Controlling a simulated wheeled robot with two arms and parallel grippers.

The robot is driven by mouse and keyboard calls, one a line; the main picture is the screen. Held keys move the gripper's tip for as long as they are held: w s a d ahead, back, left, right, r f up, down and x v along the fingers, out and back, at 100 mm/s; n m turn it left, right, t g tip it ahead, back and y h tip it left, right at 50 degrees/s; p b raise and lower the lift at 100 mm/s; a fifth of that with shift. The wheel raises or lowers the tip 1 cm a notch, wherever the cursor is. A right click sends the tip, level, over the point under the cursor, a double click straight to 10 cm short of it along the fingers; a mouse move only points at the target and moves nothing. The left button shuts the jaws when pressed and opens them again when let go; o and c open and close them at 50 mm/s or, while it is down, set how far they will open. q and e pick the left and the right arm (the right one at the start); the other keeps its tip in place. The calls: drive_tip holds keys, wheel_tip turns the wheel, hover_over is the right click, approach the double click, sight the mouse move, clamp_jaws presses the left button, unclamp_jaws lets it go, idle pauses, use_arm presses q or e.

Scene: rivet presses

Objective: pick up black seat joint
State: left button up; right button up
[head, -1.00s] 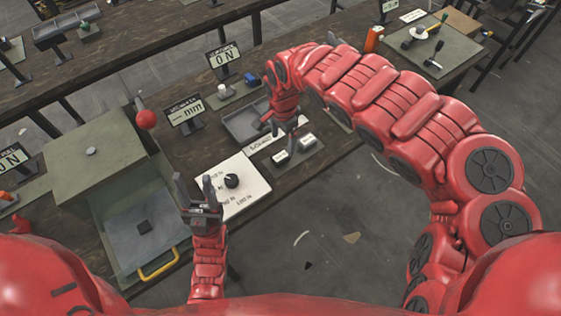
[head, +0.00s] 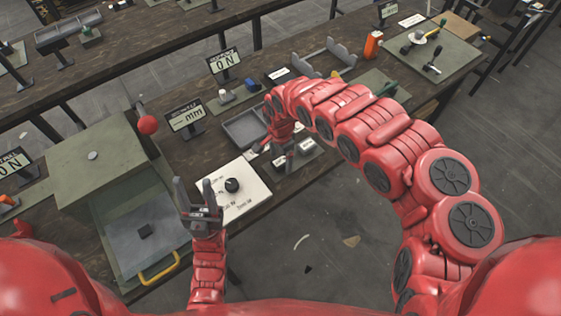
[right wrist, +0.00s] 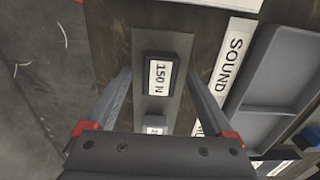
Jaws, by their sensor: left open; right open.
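A second labelled block (right wrist: 155,126) lies nearer on the same plate, partly hidden by my gripper. My left gripper (head: 193,184) is open and empty, fingers up, in front of the white board.
A white board (head: 245,205) with a black knob (head: 232,185) is left of the blocks. A grey tray (head: 243,128) is behind them. A green press (head: 100,160) with a red ball lever (head: 148,125) stands at left. The floor is in front.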

clamp_jaws()
idle(0.3)
drive_tip(key=shift+r, duration=0.1)
